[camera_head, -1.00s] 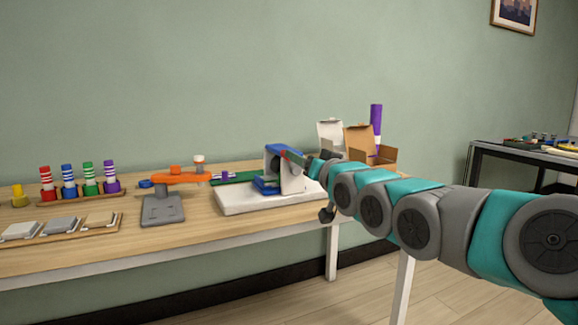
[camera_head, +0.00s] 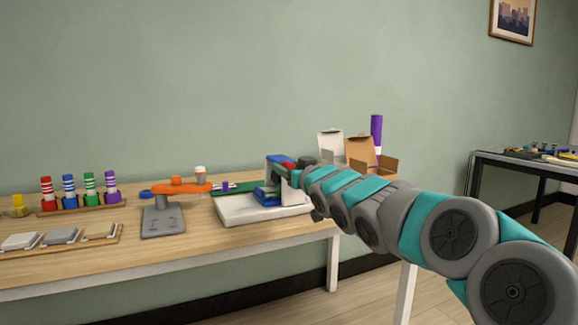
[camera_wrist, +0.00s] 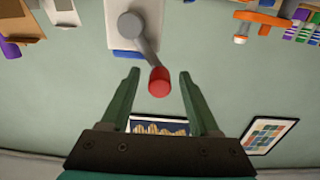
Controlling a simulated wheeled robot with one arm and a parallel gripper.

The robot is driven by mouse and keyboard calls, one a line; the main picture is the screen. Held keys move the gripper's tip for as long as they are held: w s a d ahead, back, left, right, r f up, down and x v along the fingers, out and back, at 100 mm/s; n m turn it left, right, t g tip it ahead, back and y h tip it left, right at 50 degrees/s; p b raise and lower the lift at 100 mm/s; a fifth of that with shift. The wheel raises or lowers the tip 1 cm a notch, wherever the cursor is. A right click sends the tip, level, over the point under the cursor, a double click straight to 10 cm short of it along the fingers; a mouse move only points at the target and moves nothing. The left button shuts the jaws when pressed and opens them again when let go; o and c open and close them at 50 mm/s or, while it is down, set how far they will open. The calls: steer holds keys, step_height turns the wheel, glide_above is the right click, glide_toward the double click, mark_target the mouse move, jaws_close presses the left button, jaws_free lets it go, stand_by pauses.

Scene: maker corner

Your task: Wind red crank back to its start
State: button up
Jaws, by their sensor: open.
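The red crank is on a white-and-blue machine (camera_head: 275,168) that stands on a white base (camera_head: 235,209) on the wooden table. In the wrist view, the crank's red knob (camera_wrist: 159,80) sits at the end of a grey crank arm (camera_wrist: 147,47), which runs to a round grey hub (camera_wrist: 131,25). My gripper (camera_wrist: 159,78) is open, with one green finger on each side of the knob; I see a gap on both sides. In the head view, my arm hides most of the crank and my fingertips.
An orange arm on a grey stand (camera_head: 163,220) is left of the machine. Several striped markers stand in a rack (camera_head: 85,204) farther left. Open cardboard boxes (camera_head: 372,165) and a purple tube (camera_head: 376,130) are behind my arm.

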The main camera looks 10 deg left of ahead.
steer(key=shift+w+a, duration=0.1)
jaws_close()
stand_by(0.5)
stand_by(1.0)
